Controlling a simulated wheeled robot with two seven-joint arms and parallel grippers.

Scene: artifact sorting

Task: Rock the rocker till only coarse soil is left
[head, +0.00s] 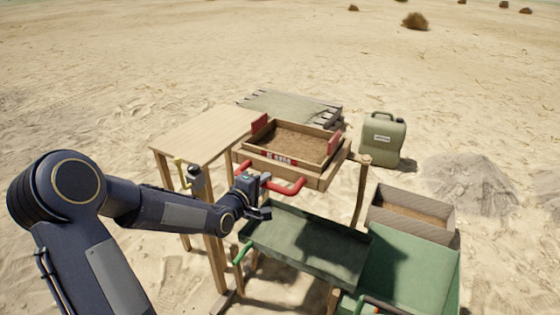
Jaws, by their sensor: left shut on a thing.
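The rocker is a wooden sieve box (318,147) on a wooden post frame in the middle of the head view, with red side plates and a red handle (292,188) at its front. Brown soil (292,139) lies in the box; I cannot tell how coarse it is. My left gripper (262,193) is at the left part of the red handle and shut on it. The fingers partly hide the grip. My right gripper is not in view.
A green tray (310,243) sits below the rocker. A green bin (420,265) and a box of soil (412,212) are at the right. A wooden table (205,133) stands left, a pallet (290,106) behind. A green canister (383,140) and a soil heap (470,180) lie right.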

